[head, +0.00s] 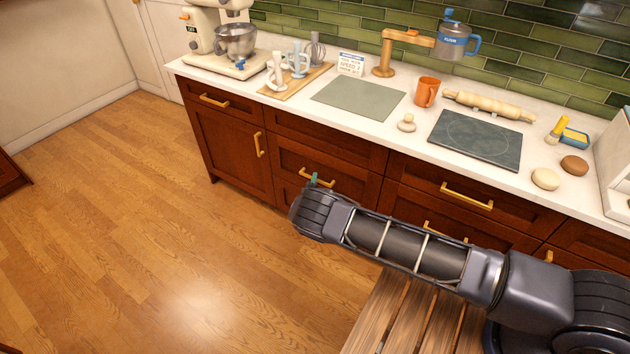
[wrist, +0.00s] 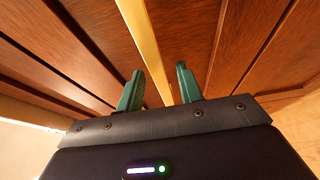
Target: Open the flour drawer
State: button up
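My gripper (head: 314,179) reaches the gold bar handle (head: 327,184) of a dark red-brown drawer (head: 345,178) in the lower cabinets. In the wrist view, the two green fingers of my gripper (wrist: 160,68) stand apart. The drawer front (wrist: 195,35) looks shut. No flour label is readable on any drawer, and my arm hides part of the fronts below.
Other drawers with gold handles (head: 467,196) lie to the right. The white counter (head: 290,104) above holds a mixer (head: 222,45), an orange mug (head: 427,92) and a rolling pin (head: 490,106). A slatted wooden surface (head: 400,315) is under my arm. The wood floor (head: 190,220) at left is clear.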

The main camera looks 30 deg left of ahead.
jog(key=shift+w+a, duration=0.3)
jog(key=shift+w, duration=0.35)
jog(key=shift+c, duration=0.3)
grip_shut()
jog(key=s, duration=4.5)
jog(key=shift+s, duration=0.3)
jog(key=shift+d+f, duration=0.1)
jog(key=shift+o, duration=0.3)
grip_release()
